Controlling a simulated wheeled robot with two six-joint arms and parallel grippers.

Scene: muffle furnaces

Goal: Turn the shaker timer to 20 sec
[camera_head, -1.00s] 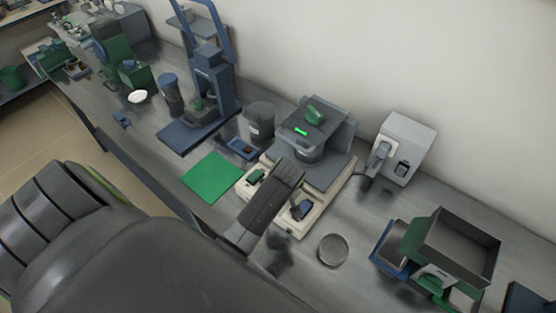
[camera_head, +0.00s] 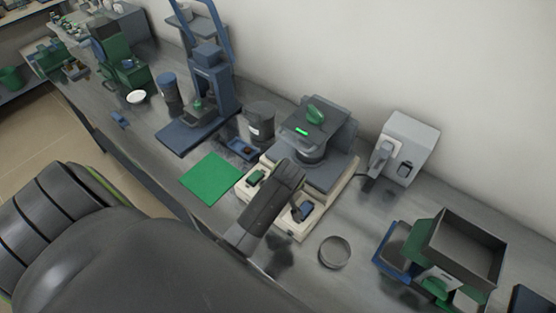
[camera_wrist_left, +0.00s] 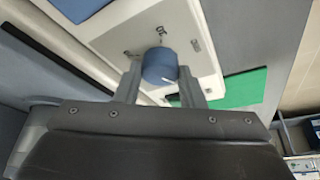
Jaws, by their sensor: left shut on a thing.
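The shaker (camera_head: 333,198) has a cream base and a grey platform, and stands on the bench in the middle of the head view. My left gripper (camera_head: 272,198) is over its front panel and hides part of it. In the left wrist view, a round blue knob (camera_wrist_left: 159,64) with a pale pointer line sits on the cream panel (camera_wrist_left: 113,42), with small dark marks around it. The left gripper's fingers (camera_wrist_left: 160,82) are shut on the knob, one on each side. My right gripper is not in view.
On the panel, a green part (camera_head: 256,177) and a blue part (camera_head: 303,210) flank my gripper. A green mat (camera_head: 211,178) lies to the left. A round dish (camera_head: 334,252) and a green machine with a grey tray (camera_head: 465,250) are to the right. A grey box (camera_head: 407,145) stands behind.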

